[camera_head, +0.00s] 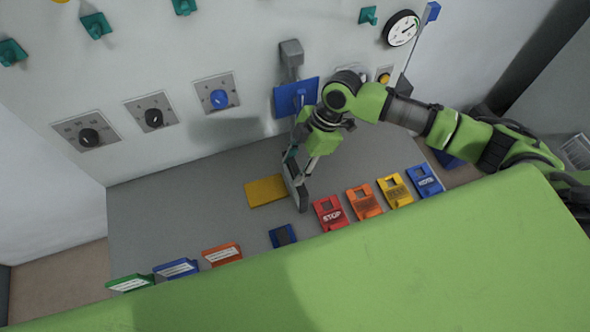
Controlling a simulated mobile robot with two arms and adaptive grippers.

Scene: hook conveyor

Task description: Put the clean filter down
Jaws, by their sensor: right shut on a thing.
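My right gripper (298,168) reaches down over the grey work surface from the upper right. It is shut on a dark grey slab (297,194), which looks like the filter. The slab stands on edge, tilted, just right of a flat yellow plate (262,191). I cannot tell whether the slab touches the surface or the plate. Its upper part is partly hidden by the fingers. My left gripper is not in view.
Red, orange, yellow and blue blocks (331,212) line the near right edge. A small dark-blue item (283,236) and several labelled blocks (222,254) sit left of them. A blue panel (290,98) hangs behind the gripper. The surface (170,215) is clear at left.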

